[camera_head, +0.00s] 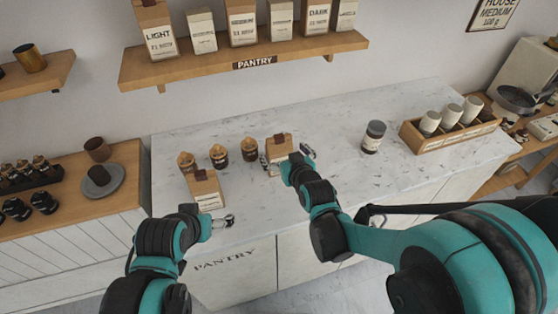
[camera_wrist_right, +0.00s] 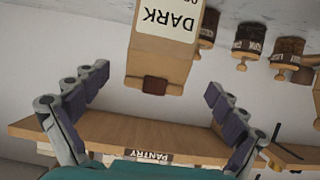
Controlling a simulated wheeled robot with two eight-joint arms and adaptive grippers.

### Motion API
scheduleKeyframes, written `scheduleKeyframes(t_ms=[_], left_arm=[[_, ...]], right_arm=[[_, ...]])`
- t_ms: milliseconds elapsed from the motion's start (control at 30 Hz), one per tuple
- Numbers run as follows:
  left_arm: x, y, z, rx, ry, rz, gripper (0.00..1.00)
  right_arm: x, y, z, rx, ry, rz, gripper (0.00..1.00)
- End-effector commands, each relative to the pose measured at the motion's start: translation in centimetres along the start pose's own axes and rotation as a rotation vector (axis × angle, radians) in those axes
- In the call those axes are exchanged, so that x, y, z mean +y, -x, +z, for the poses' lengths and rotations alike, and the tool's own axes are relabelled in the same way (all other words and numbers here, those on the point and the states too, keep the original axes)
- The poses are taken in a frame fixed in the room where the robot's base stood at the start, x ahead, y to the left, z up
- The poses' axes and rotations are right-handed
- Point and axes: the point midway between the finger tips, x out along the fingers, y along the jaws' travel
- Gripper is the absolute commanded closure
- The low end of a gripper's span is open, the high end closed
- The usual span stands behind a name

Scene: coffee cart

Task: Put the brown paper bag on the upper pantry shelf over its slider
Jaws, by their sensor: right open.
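A brown paper bag (camera_head: 279,149) with a dark brown clip stands on the counter. In the right wrist view this bag (camera_wrist_right: 165,50) appears upside down, with a white DARK label. My right gripper (camera_head: 274,163) is open near the bag; in the wrist view its fingers (camera_wrist_right: 160,110) are spread to either side, with no grip on it. A second brown paper bag (camera_head: 206,190) stands front left on the counter. My left gripper (camera_head: 224,220) is low beside it, too small to judge its jaws. The wooden pantry shelf (camera_head: 190,70) holds a row of bags. I cannot make out a slider.
A grey-lidded jar (camera_head: 373,136) and a wooden crate of cups (camera_head: 410,140) stand to the right. The counter (camera_head: 330,115) is clear between them. A PANTRY plate (camera_head: 254,62) is on the shelf edge.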

Motion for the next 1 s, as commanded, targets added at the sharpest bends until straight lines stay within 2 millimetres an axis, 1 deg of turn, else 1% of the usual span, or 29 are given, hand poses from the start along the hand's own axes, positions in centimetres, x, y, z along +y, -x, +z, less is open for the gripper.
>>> scheduleKeyframes(t_ms=[200,300,433,633,933,967,1000], left_arm=[[0.0,-1.2,0.9,0.000,0.000,0.000,0.07],[0.0,-1.4,1.1,0.000,0.000,0.000,0.07],[0.0,-1.5,1.1,0.000,0.000,0.000,0.07],[0.0,-1.5,1.1,0.000,0.000,0.000,0.07],[0.0,-1.5,1.1,0.000,0.000,0.000,0.07],[0.0,-1.5,1.1,0.000,0.000,0.000,0.07],[0.0,-1.5,1.1,0.000,0.000,0.000,0.07]], right_arm=[[0.4,-3.3,0.5,-0.001,-0.001,0.000,0.03],[0.4,-4.6,0.4,-0.001,-0.001,0.000,0.03],[0.4,-5.3,0.3,-0.001,-0.001,0.000,0.03],[0.4,-5.3,0.3,-0.001,-0.001,0.000,0.03],[0.4,-5.3,0.3,-0.002,-0.001,0.000,0.83],[0.4,-5.3,0.3,-0.002,-0.001,0.000,0.87],[0.4,-5.3,0.3,-0.002,-0.001,0.000,0.87]])
